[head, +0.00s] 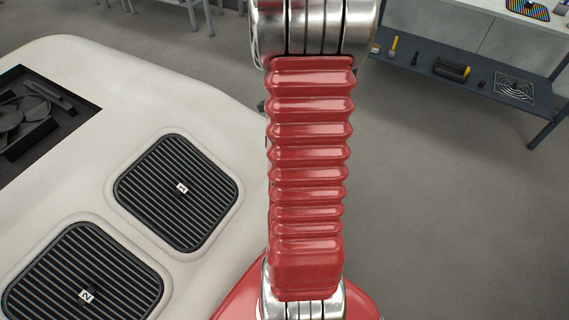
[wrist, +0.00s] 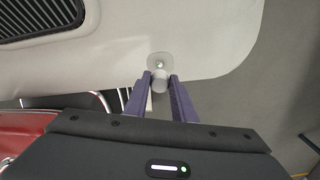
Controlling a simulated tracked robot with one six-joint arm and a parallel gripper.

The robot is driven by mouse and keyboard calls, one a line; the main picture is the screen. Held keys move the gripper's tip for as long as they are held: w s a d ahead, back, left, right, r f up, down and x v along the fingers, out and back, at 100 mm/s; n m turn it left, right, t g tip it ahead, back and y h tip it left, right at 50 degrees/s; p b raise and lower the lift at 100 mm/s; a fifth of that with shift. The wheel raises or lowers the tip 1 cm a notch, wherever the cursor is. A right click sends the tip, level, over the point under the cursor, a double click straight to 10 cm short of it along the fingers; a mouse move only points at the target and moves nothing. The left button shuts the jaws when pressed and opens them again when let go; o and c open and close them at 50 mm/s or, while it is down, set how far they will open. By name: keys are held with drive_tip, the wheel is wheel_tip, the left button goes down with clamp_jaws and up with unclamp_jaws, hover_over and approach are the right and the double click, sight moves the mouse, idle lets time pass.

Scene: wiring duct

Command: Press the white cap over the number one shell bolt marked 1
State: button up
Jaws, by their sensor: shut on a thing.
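My gripper (wrist: 160,78) is in the wrist view, its two purple fingers shut on a small pale cap (wrist: 160,84). In the head view my gripper, the cap and the bolt do not show.
The white shell (head: 75,85) has two black slatted vents with small tags, one that looks like 1 (head: 182,187) and one like 2 (head: 87,295). A bench with a lower shelf (head: 455,72) holding several tools stands at the upper right. The grey floor between is clear.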

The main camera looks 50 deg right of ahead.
drive_tip(key=shift+w+f, duration=0.1)
drive_tip(key=shift+f, duration=2.8)
drive_tip(key=shift+w, duration=0.1)
drive_tip(key=shift+f, duration=0.9)
drive_tip(key=o, duration=1.1)
